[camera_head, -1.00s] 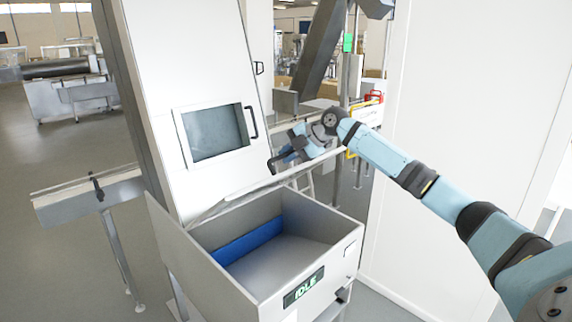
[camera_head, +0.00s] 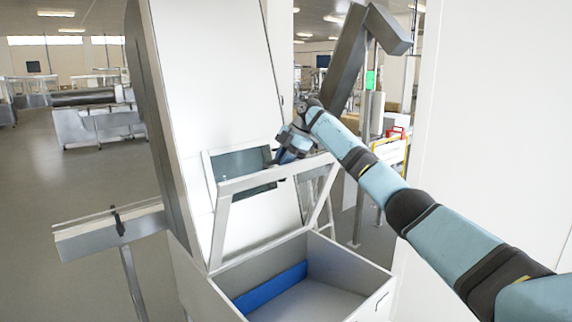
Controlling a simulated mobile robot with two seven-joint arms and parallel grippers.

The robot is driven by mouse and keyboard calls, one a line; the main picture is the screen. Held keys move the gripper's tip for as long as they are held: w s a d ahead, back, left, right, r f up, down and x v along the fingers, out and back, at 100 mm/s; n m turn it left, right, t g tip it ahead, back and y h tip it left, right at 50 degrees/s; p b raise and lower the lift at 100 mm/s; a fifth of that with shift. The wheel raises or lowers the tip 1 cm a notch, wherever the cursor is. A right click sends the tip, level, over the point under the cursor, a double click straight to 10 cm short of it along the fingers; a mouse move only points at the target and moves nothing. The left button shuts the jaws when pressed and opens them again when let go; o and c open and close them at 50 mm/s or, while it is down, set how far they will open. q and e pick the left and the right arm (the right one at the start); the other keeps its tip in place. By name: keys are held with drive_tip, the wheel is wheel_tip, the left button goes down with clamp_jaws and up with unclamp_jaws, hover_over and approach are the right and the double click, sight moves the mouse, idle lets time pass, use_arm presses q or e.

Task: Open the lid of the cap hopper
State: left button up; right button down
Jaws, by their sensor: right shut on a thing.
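The cap hopper (camera_head: 380,297) is an open-topped grey metal bin at the lower middle, with a blue strip along an inner wall. Its lid (camera_head: 232,187), a pale frame around a see-through panel, stands raised steeply at the back of the bin. My right gripper (camera_head: 278,160) is at the lid's upper edge and shut on it; the wrist partly hides the exact grip. The bin's inside shows clear below the lid. My left gripper is not in view.
A white panel (camera_head: 490,120) is at the right, near my right arm. A metal conveyor end (camera_head: 110,235) juts out at the left.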

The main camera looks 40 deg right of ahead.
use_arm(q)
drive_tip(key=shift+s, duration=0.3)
use_arm(e)
drive_tip(key=c, duration=1.1)
unclamp_jaws()
drive_tip(key=shift+w+f, duration=0.1)
drive_tip(key=shift+w, duration=0.05)
drive_tip(key=shift+c, duration=0.2)
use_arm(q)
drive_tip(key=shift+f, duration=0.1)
